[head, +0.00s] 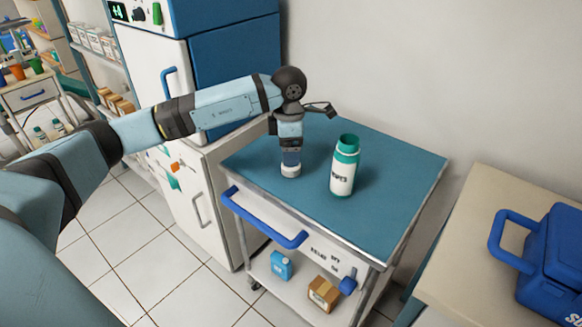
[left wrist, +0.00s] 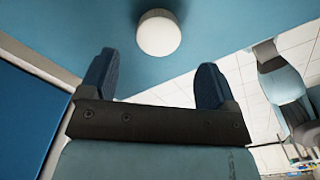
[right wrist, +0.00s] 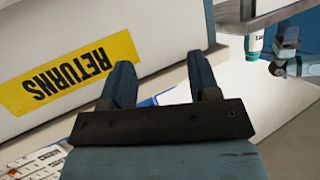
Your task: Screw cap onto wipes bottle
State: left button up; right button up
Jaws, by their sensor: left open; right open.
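The wipes bottle (head: 342,180) stands upright on the blue cart top (head: 390,165). It has a green body, a white label and an uncovered green neck. A round white cap (head: 290,171) lies on the cart top to its left, apart from it. My left gripper (head: 290,163) points down just above the cap, fingers open. In the left wrist view, the cap (left wrist: 158,35) shows whole beyond the open fingertips, roughly centred between them. My right gripper (right wrist: 160,78) is open and empty, away from the cart. The bottle (right wrist: 256,40) shows small and upside down in the right wrist view.
A blue case (head: 552,255) sits on a beige surface at the right. A white-and-blue cabinet (head: 200,60) stands behind the left arm. A yellow RETURNS label (right wrist: 70,78) on a pale box fills the right wrist view's left. The cart top right of the bottle is clear.

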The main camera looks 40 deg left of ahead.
aim_at(293, 172)
pick_arm(q)
jog(key=shift+f, duration=0.2)
jog(key=f, duration=0.1)
jog(key=f+b, duration=0.1)
jog(key=f, duration=0.1)
jog(key=shift+w+d+f, duration=0.1)
jog(key=shift+w+f, duration=0.1)
jog(key=shift+f, duration=0.05)
jog(key=shift+f+b, duration=0.3)
jog(key=shift+f, duration=0.4)
jog(key=shift+c, duration=0.7)
jog(key=c, duration=0.9)
pick_arm(e)
jog(key=shift+w+a+r+t+y, duration=0.15)
jog(key=shift+a+r+t, duration=0.1)
jog(key=shift+r, duration=0.15)
jog(key=shift+w+a+r+t+y, duration=0.1)
jog(key=shift+w+r+t, duration=0.1)
jog(key=shift+r, duration=0.25)
jog(key=shift+w+a+r+t+y, duration=0.15)
jog(key=shift+a+r+t, duration=0.1)
jog(key=shift+r, duration=0.15)
